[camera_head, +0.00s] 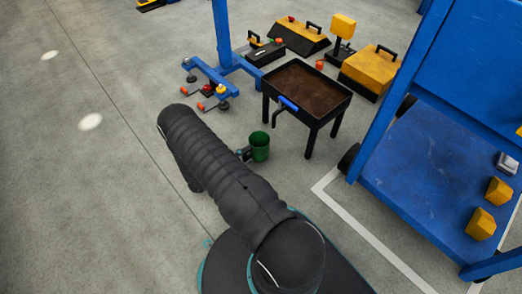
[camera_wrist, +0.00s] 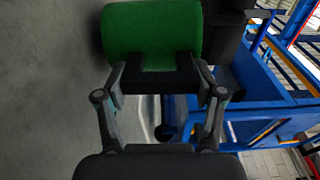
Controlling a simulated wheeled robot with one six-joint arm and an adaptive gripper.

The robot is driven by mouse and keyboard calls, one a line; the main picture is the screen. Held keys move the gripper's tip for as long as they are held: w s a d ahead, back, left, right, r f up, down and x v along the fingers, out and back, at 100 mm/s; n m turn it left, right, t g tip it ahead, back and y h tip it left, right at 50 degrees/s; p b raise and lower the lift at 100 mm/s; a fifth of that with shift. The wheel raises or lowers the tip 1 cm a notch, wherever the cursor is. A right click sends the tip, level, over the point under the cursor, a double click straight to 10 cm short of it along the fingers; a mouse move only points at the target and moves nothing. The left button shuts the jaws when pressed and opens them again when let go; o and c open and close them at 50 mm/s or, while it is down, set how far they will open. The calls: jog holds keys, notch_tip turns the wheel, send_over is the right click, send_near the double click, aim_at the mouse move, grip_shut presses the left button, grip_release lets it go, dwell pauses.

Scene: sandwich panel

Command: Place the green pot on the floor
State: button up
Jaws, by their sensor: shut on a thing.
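The green pot (camera_head: 260,147) shows in the head view just right of my arm, in front of a dark low table. In the head view my gripper (camera_head: 245,153) is mostly hidden behind my arm. The pot looks upright in the head view. I cannot tell whether its base touches the grey floor (camera_head: 110,200).
The low table (camera_head: 305,85) with a brown top and blue handle stands close behind the pot. A blue cart (camera_head: 420,170) with yellow blocks is at the right. Toolboxes (camera_head: 370,70) and a blue stand (camera_head: 222,70) are at the back. The floor at the left is clear.

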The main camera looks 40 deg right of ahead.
aim_at(253, 152)
jog(key=d, duration=0.4)
jog(key=shift+s, duration=0.1)
jog(key=d, duration=0.3)
jog(key=shift+s+d, duration=0.1)
jog(key=shift+d, duration=0.3)
jog(key=shift+a+f+b, duration=0.15)
jog(key=shift+f+b, duration=0.25)
jog(key=shift+f, duration=0.3)
jog(key=shift+f, duration=0.2)
jog(key=o, duration=1.3)
jog(key=shift+r, duration=0.1)
